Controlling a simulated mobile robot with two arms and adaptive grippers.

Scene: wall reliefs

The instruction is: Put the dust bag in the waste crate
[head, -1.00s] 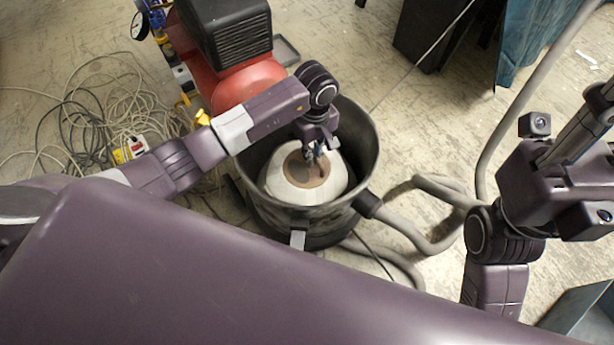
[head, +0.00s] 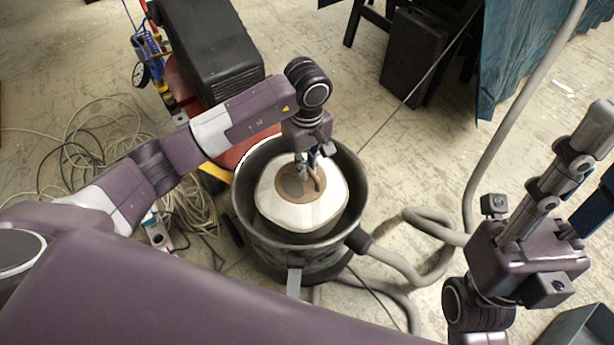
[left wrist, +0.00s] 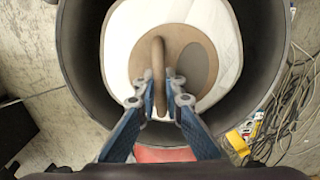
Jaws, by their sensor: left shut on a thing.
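The dust bag (head: 323,208) is white and rounded with a brown collar and a brown loop handle. It is in the mouth of an open dark vacuum drum (head: 242,205). My left gripper (head: 308,173) is above the bag and shut on its handle. In the left wrist view, the blue fingers (left wrist: 160,92) close on the loop (left wrist: 158,58), and dark drum wall surrounds the bag (left wrist: 120,45). A dark grey-green box (head: 580,325), perhaps the waste crate, is cut off at the lower right.
A red and black compressor (head: 215,55) stands close behind the drum at the left. Loose cables (head: 95,150) lie on the floor at the left. A grey hose (head: 430,225) curves right from the drum. Open floor (head: 400,150) lies behind it.

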